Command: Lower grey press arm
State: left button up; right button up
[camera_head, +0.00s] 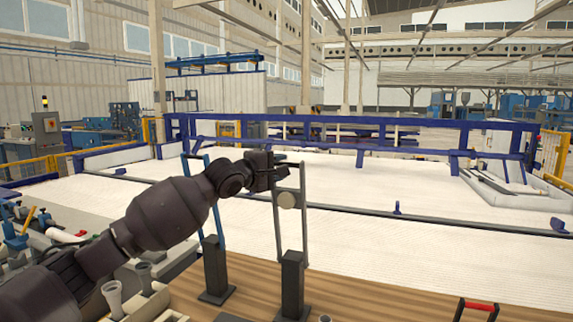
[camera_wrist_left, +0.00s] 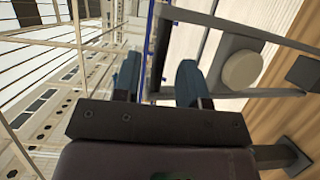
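The grey press arm (camera_head: 304,215) stands upright on a dark post (camera_head: 292,285) on the wooden table. It is a narrow frame with a pale round pad between its bars. In the left wrist view, its grey frame (camera_wrist_left: 258,33) and round pad (camera_wrist_left: 241,70) are at the upper right. My left gripper (camera_head: 283,173) is at the frame's top end. In the left wrist view, the two fingers of my left gripper (camera_wrist_left: 158,80) are apart, with the frame's end bar running between them. Whether either finger touches the bar is unclear. My right gripper is not in view.
A similar blue frame (camera_head: 220,215) stands upright on its own dark post, left of the grey one and partly behind my left arm. A red-handled item (camera_head: 480,305) is at the lower right. Grey pipe parts (camera_head: 112,295) stand at the lower left.

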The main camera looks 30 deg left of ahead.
pick_arm(q)
jog(key=shift+w+d, duration=0.15)
jog(key=shift+w, duration=0.65)
jog(key=shift+w+d, duration=0.15)
jog(key=shift+w, duration=0.65)
jog(key=shift+f, duration=0.1)
grip_shut()
